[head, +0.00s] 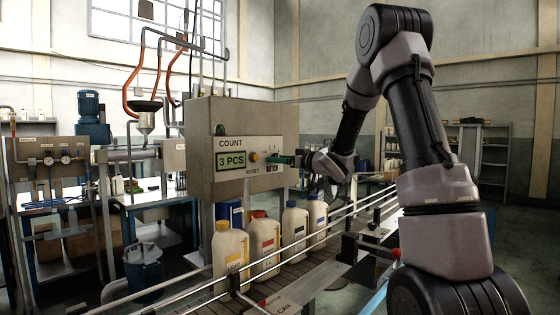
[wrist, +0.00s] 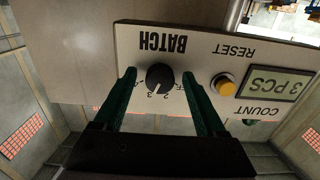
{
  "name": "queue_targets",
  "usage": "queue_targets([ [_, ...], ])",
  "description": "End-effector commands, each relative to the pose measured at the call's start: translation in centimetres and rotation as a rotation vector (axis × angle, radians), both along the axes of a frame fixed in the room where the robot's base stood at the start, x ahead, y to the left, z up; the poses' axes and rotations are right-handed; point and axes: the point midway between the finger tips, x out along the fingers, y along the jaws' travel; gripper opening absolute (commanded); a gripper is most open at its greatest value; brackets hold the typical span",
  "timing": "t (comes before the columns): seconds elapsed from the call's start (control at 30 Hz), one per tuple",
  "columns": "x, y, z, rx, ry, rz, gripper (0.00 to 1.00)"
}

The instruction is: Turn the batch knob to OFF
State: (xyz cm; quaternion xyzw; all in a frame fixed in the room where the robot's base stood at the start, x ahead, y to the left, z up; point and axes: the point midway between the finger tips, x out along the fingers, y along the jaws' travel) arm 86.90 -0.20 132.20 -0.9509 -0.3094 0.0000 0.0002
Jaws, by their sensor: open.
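The batch knob (wrist: 160,77) is round and black, on the pale panel under the word BATCH, which reads upside down in the wrist view. Numbers 2, 3 and 4 and part of a letter label show around it. Its pointer seems to face the 3 side, but this is too small to be sure. My gripper (wrist: 159,73) is open, with one green finger on each side of the knob and a visible gap at both. In the head view my gripper (head: 281,160) is at the panel's right part and hides the knob.
The count display (head: 232,160) reads 3 PCS. A yellow reset button (wrist: 223,84) sits close beside one finger. Below the control box (head: 200,140), several white bottles (head: 265,240) stand on a conveyor with rails (head: 330,225).

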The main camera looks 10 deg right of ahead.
Motion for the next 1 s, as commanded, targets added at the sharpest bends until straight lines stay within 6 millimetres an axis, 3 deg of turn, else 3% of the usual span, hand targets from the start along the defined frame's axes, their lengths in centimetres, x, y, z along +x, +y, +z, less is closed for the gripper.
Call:
queue_targets([
  [0.27, 0.14, 0.06, 0.0, 0.0, 0.0, -0.001, 0.73],
  [0.47, 0.12, 0.05, 0.0, 0.0, 0.0, -0.001, 0.01],
  [1.0, 0.13, -0.03, 0.0, -0.119, -0.085, -0.002, 0.0],
])
